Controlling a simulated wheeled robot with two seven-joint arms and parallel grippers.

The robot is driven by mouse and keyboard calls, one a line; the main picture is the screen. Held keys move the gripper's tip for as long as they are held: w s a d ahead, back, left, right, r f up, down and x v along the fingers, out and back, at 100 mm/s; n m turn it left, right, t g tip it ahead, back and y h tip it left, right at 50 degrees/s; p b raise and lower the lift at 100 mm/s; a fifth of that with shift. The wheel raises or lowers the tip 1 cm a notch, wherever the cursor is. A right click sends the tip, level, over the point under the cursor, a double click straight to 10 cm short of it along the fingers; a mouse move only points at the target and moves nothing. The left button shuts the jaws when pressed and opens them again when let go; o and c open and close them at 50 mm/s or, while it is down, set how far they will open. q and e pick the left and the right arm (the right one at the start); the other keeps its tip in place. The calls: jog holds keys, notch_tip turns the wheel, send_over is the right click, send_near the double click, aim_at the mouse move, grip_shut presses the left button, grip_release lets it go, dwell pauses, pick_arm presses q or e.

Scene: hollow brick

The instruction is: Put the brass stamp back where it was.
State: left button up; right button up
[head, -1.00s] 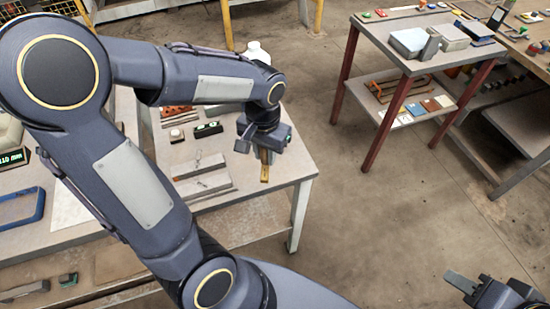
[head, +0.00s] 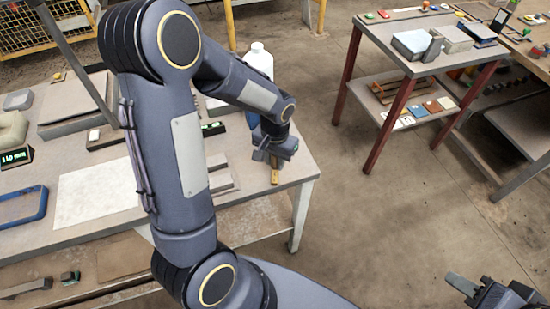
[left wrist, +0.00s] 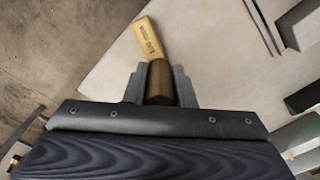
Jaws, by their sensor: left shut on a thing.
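The brass stamp has a brown wooden handle (left wrist: 160,82) and a flat brass bar with dark marks (left wrist: 150,40). My left gripper (left wrist: 159,90) is shut on the handle in the left wrist view, and the bar sticks out beyond the fingers. In the head view my left gripper (head: 272,160) is over the right end of the grey table (head: 305,165), with the brass bar (head: 275,177) below it near the edge. I cannot tell whether the stamp touches the table. My right gripper (head: 461,283) is at the lower right, away from the table; its jaw opening is unclear.
A white bottle (head: 259,60) stands behind my left gripper. A white sheet (head: 98,190), a blue-rimmed tray (head: 22,207) and a green-lit display (head: 14,158) lie at the left. A red-legged table (head: 430,65) stands apart across open floor.

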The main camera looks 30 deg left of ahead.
pick_arm(q)
jog(key=shift+f, duration=0.2)
jog(key=o, duration=0.8)
jog(key=shift+r, duration=0.15)
notch_tip(320, 180, up, 12)
jog(key=shift+f, duration=0.1)
jog(key=s+d+r+t+h, duration=0.2)
jog(key=s, duration=0.6)
jog(key=s+d+r+n+t+h, duration=0.1)
jog(key=s+d+r+t, duration=0.1)
jog(key=s, duration=0.6)
jog(key=shift+s+r+n+t+h, duration=0.3)
jog(key=shift+s+t+h, duration=0.1)
jog(key=shift+t, duration=0.4)
jog(key=shift+d, duration=0.1)
